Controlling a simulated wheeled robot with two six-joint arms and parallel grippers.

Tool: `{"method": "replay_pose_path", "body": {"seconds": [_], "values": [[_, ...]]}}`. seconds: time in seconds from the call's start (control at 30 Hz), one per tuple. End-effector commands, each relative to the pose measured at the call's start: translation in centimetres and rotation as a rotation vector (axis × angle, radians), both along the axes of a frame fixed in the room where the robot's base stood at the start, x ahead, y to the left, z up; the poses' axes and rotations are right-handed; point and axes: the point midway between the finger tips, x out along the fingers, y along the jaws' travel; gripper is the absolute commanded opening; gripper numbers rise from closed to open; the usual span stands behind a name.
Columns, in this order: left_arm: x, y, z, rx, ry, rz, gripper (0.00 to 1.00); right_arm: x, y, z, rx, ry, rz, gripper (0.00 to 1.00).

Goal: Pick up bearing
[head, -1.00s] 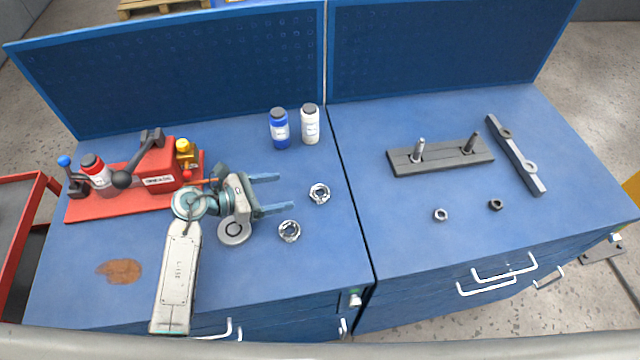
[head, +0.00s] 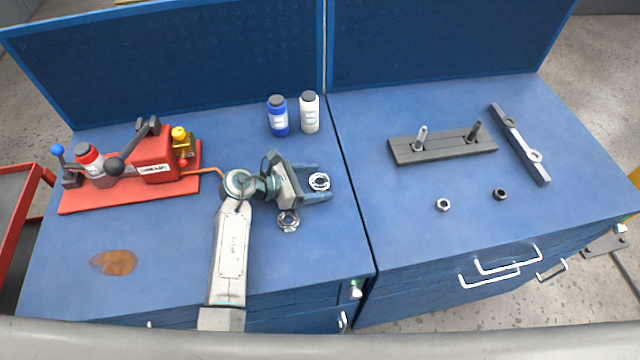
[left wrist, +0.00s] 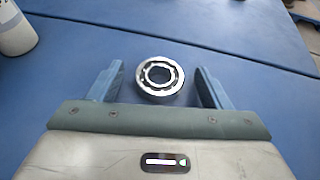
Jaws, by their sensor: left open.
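A silver ring-shaped bearing (head: 319,181) lies flat on the left blue bench top, between the fingers of my open left gripper (head: 322,182). In the left wrist view the bearing (left wrist: 160,78) lies between and slightly beyond the two blue-grey fingertips of the gripper (left wrist: 158,82), with a gap on each side. A second bearing (head: 288,220) lies just in front of the left gripper, partly close under its wrist. My right gripper is not in view.
A red grease machine (head: 153,160) stands at the left. A blue bottle (head: 278,117) and a white bottle (head: 309,113) stand behind the gripper. The right bench holds a dark plate with two pegs (head: 440,149), a bar (head: 520,146) and two nuts (head: 443,204).

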Motion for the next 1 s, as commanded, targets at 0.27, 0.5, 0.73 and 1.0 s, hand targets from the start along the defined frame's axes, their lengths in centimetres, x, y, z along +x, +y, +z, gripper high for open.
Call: {"method": "replay_pose_path", "body": {"seconds": [0.27, 0.5, 0.73, 1.0], "values": [[0.0, -0.1, 0.0, 0.001, 0.0, 0.0, 0.62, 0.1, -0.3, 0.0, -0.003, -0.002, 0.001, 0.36], [0.0, -0.1, 0.0, 0.0, 0.0, 0.0, 0.2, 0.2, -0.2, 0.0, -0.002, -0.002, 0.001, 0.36], [0.1, 0.0, 0.0, 0.001, 0.0, 0.0, 0.2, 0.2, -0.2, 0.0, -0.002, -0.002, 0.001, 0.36], [0.9, 1.2, 1.2, 0.003, -0.002, 0.004, 0.2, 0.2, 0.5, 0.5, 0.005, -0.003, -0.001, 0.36]]}}
